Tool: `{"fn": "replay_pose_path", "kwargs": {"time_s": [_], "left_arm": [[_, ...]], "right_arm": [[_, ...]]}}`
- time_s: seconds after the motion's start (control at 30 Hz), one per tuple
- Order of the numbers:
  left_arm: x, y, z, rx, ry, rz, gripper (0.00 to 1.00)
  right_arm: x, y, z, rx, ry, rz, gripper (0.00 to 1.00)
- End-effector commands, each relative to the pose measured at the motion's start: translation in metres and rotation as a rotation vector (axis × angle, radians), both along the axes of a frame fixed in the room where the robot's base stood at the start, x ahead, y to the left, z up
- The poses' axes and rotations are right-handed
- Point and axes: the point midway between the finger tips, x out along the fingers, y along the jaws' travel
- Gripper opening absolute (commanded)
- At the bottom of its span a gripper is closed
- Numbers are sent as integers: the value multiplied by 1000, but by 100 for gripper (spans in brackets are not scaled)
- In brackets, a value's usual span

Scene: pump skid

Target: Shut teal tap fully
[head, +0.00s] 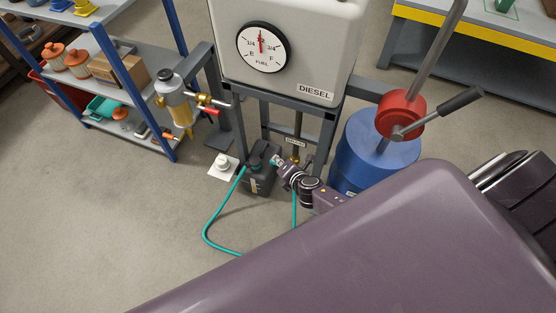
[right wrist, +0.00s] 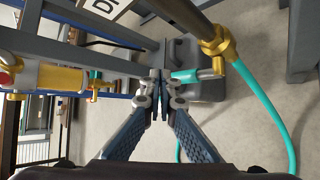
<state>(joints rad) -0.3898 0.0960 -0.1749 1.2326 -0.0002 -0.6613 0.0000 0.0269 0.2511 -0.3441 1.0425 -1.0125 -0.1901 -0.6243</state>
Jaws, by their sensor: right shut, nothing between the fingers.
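The teal tap lever (right wrist: 186,76) shows in the right wrist view, lying sideways beside a metal and brass valve (right wrist: 218,66) under the diesel tank's pipe. My right gripper (right wrist: 161,76) is shut and empty. Its fingertips are at the free left end of the lever; I cannot tell whether they touch it. In the head view my right gripper (head: 277,161) is low in front of the tank stand and hides most of the tap. The brass part of the tap (head: 295,159) shows just behind it. My left gripper is not in view.
A blue drum (head: 372,158) with a red hand pump (head: 401,112) stands at right. A filter with a red-handled tap (head: 211,111) hangs at left. The tank stand legs are close by.

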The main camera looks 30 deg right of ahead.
Motion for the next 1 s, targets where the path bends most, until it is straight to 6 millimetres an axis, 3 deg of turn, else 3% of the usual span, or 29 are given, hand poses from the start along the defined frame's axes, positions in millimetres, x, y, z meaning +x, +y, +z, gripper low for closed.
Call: {"fn": "replay_pose_path", "kwargs": {"time_s": [0.37, 0.67, 1.0], "left_arm": [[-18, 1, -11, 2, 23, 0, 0], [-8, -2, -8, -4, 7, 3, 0], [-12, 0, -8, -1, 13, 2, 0]], "right_arm": [[0, 0, 3, 0, 0, 0, 0], [-2, -1, 5, -1, -1, 0, 0], [-34, 1, 25, -1, 0, 2, 0]]}}
